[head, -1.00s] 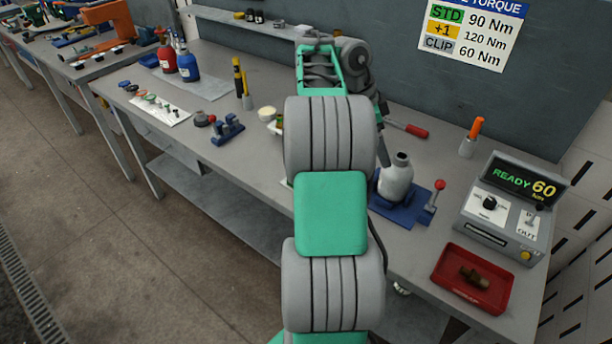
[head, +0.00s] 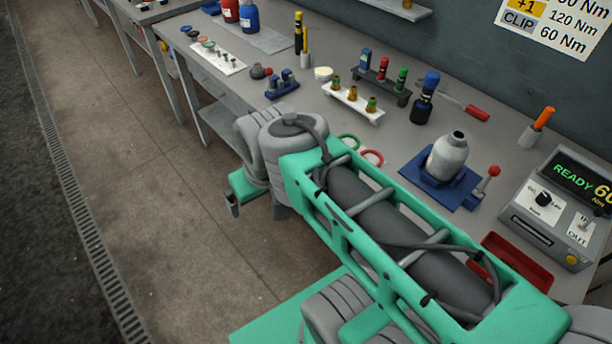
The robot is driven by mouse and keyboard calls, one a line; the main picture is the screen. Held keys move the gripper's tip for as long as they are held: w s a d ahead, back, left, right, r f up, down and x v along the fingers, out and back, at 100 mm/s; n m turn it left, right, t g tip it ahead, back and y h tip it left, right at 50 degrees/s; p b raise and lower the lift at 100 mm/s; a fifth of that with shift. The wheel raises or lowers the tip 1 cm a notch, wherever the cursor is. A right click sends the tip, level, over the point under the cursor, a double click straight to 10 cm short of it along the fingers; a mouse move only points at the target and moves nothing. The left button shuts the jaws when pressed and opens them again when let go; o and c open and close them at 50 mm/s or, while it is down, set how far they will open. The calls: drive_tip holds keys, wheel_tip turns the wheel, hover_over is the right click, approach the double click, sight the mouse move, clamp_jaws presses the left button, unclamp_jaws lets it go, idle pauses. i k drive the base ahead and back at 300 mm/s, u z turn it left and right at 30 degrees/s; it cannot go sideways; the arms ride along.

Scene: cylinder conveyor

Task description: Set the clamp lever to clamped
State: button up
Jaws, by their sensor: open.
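The clamp lever (head: 485,185) is a short grey lever with a red ball knob. It stands up, leaning slightly right, at the right end of a blue fixture base (head: 411,176) on the bench. A pale grey bottle-shaped cylinder (head: 447,157) stands on that base, left of the lever. Whether the clamp touches the cylinder is too small to tell. My gripper (head: 257,207) hangs at the far left end of my arm, off the bench's front edge and well away from the lever. It looks open and empty, partly hidden by my wrist.
A control box (head: 566,210) reading READY 60 stands right of the lever. A red tray (head: 517,262) lies before it, partly covered by my forearm. Racks with small coloured parts (head: 352,103), a dark blue-capped bottle (head: 425,97) and a red-handled tool (head: 477,113) lie behind.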

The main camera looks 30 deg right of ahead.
sight(495, 171)
drive_tip(key=z, duration=2.5)
drive_tip(key=k, duration=1.35)
drive_tip(key=u, duration=0.3)
drive_tip(key=i, duration=0.5)
drive_tip(key=u, duration=1.05)
drive_tip(key=i, duration=0.55)
drive_tip(key=u, duration=0.45)
